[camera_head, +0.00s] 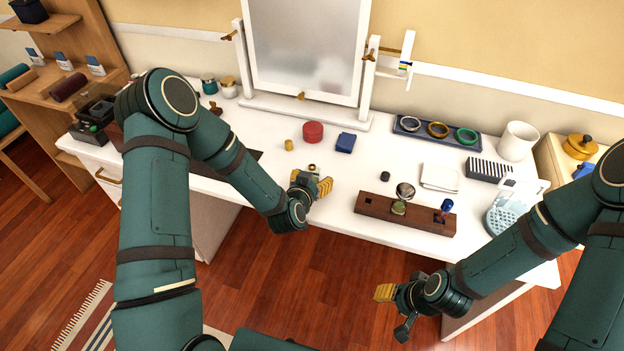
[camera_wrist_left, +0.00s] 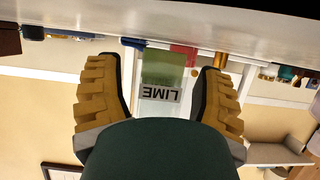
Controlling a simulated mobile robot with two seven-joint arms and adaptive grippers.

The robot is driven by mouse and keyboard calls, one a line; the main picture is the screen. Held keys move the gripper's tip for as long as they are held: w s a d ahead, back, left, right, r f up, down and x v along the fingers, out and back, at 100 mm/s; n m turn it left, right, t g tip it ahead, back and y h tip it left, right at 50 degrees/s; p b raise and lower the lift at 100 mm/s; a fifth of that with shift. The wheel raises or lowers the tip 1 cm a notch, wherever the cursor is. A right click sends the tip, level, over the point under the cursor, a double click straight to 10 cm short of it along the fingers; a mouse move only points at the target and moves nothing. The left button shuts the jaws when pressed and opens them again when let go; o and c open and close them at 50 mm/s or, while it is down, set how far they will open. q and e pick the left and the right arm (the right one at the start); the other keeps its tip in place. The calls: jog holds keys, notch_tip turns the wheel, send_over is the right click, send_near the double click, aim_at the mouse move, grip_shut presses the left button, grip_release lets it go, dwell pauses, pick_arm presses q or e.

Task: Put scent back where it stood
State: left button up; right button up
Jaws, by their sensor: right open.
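A green bottle (camera_wrist_left: 161,68) with a label reading LIME is between the two yellow fingers of my left gripper (camera_head: 313,187), upside down in the wrist picture. Its base appears clear of the tabletop. Finger contact is hard to make out; the palm hides its upper part. In the head view only a small brass-coloured top shows at the gripper. A dark wooden rack (camera_head: 420,219) lies near the table's front edge, right of this gripper. It has a bare square slot at its left, a green item with a round silvery top, and a blue bottle (camera_head: 446,207). My right gripper (camera_head: 396,306) is open and empty, below the table's front edge.
The white table (camera_head: 265,118) carries a mirror (camera_head: 306,50), a red box (camera_head: 313,132), a blue box (camera_head: 345,143), a small gold jar (camera_head: 288,145), a ring tray (camera_head: 437,132) and a white cup (camera_head: 517,141). The top between left gripper and rack is clear.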

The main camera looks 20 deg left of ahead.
pick_arm(q)
jog(key=shift+r, duration=0.1)
jog(key=shift+r+p, duration=0.2)
jog(key=shift+p, duration=0.1)
jog(key=p+v, duration=0.2)
jog(key=v, duration=0.8)
jog(key=shift+s+r, duration=0.15)
jog(key=shift+s, duration=0.2)
jog(key=s+d+f+n+g+h, duration=0.1)
jog(key=s+d+f+g, duration=0.2)
jog(key=s+f+g, duration=0.2)
jog(key=s+d+f+n+g+h, duration=0.1)
jog(key=s+d+f+g, duration=0.3)
jog(key=s, duration=0.5)
jog(key=f+g+h, duration=0.1)
jog(key=g, duration=0.1)
jog(key=shift+s+g+h+p, duration=0.25)
jog(key=shift+g+h+p, duration=0.05)
jog(key=shift+g+p, duration=0.1)
